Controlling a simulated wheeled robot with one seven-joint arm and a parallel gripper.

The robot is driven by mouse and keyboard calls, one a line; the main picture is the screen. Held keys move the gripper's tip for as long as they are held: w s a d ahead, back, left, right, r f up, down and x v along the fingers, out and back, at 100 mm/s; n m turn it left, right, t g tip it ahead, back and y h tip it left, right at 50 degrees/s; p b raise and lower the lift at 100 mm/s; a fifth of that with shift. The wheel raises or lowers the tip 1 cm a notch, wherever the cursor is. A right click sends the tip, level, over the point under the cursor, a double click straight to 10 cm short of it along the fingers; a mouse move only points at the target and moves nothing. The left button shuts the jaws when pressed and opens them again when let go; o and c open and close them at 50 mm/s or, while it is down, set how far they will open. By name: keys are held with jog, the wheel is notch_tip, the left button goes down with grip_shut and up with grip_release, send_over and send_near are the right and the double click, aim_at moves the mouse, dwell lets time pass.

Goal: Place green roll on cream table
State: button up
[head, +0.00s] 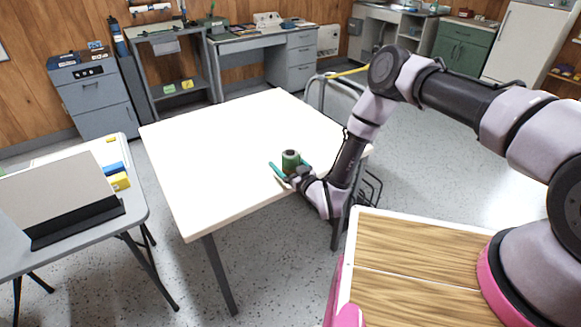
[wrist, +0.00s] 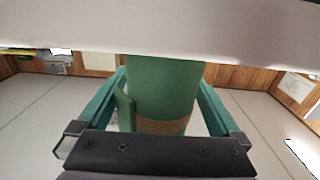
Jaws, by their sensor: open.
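The green roll (head: 290,161) stands upright on the cream table (head: 215,150), near its front right edge. In the wrist view the green roll (wrist: 162,90) has a brown band low on its side and a loose flap at its left. My gripper (head: 290,169) is at the roll, with one teal finger on each side of it. In the wrist view the fingers of my gripper (wrist: 160,100) are apart, and a gap shows between the right finger and the roll. The roll's top is cut off by a pale surface in the wrist view.
A grey folding table (head: 135,205) at the left holds a laptop-like panel (head: 55,195) and blue and yellow items. Grey desks and cabinets (head: 92,95) line the back wall. The rest of the cream table is clear.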

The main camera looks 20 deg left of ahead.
grip_shut()
notch_tip(320, 180, up, 10)
dwell(0.6)
